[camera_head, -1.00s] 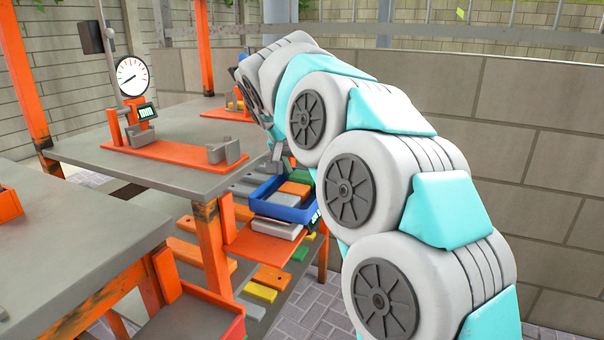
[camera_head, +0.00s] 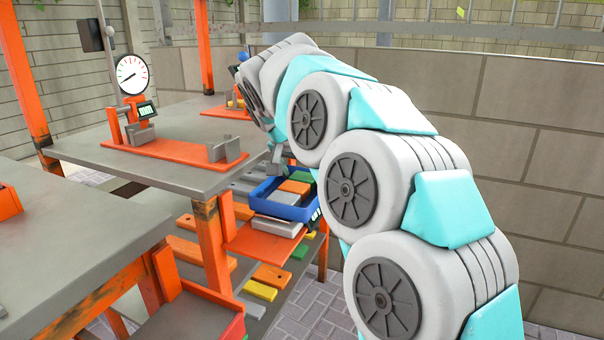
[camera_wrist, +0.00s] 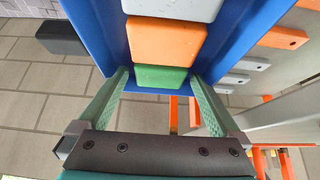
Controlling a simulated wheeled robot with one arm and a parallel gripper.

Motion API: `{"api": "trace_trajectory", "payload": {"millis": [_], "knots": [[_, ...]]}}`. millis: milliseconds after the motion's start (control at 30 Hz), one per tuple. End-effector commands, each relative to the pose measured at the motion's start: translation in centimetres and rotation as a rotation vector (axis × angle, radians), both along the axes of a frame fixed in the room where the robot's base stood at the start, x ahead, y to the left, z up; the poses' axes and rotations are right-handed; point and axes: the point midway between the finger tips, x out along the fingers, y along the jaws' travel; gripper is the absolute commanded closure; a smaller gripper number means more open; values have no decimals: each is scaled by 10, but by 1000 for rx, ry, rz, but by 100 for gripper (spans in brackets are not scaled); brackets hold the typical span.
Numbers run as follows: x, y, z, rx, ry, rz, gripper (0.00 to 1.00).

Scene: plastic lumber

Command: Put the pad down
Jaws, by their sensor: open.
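In the wrist view, my gripper (camera_wrist: 160,77) is open, with its two pale green fingers on either side of a green pad (camera_wrist: 160,79). The green pad lies at the near end of a blue tray (camera_wrist: 226,42). An orange pad (camera_wrist: 166,40) and a light grey pad (camera_wrist: 172,8) lie beyond it in the same tray. I cannot tell whether the fingers touch the green pad. In the head view, my gripper (camera_head: 278,158) is small and partly hidden by my arm, above the back of the blue tray (camera_head: 283,214).
Lower shelves hold several coloured planks (camera_head: 270,277). A stone wall (camera_head: 530,150) rises on the right.

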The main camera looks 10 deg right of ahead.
Motion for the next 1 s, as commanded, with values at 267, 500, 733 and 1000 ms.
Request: {"api": "trace_trajectory", "payload": {"millis": [267, 500, 733, 1000], "knots": [[-14, 11, 33, 2, -9, 1, 0], [-36, 27, 75, 0, -5, -1, 0], [-49, 36, 98, 1, -2, -1, 0], [-52, 38, 104, 0, 0, 1, 0]]}}
